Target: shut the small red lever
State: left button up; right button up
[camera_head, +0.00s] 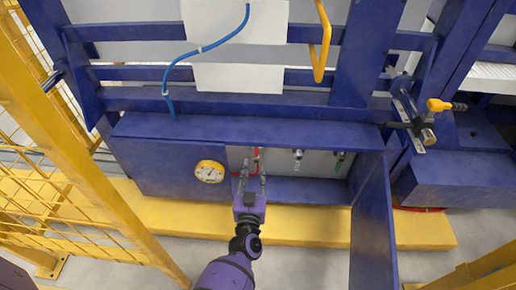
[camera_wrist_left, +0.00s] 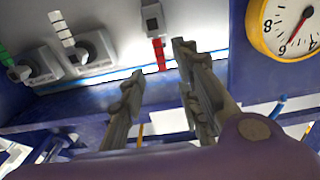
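The small red lever (camera_wrist_left: 159,54) hangs from a grey valve body (camera_wrist_left: 152,19) on the pale panel in the left wrist view. In the head view the red lever (camera_head: 256,155) shows small, just beyond my left gripper's fingertips. My left gripper (camera_head: 252,177) is open, its fingers pointing at the panel. In the wrist view the left gripper (camera_wrist_left: 160,72) has its fingers spread on both sides of the lever, with nothing between them. Whether any finger touches the lever, I cannot tell. My right gripper is not in view.
A yellow-rimmed gauge (camera_head: 209,171) is left of the lever. Valves with a white lever (camera_wrist_left: 62,29) and a green lever (camera_wrist_left: 6,58) share the panel. An open blue door (camera_head: 372,225) stands at right. A yellow fence (camera_head: 75,150) is at left.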

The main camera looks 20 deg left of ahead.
aim_at(256, 151)
pick_arm(q)
jog(key=b+x, duration=0.2)
jog(key=x, duration=0.4)
jog(key=shift+w+r, duration=0.15)
jog(key=shift+w, duration=0.2)
jog(key=shift+w+a, duration=0.1)
jog(key=shift+w, duration=0.2)
jog(key=shift+w+a+r, duration=0.1)
jog(key=shift+w, duration=0.05)
grip_shut()
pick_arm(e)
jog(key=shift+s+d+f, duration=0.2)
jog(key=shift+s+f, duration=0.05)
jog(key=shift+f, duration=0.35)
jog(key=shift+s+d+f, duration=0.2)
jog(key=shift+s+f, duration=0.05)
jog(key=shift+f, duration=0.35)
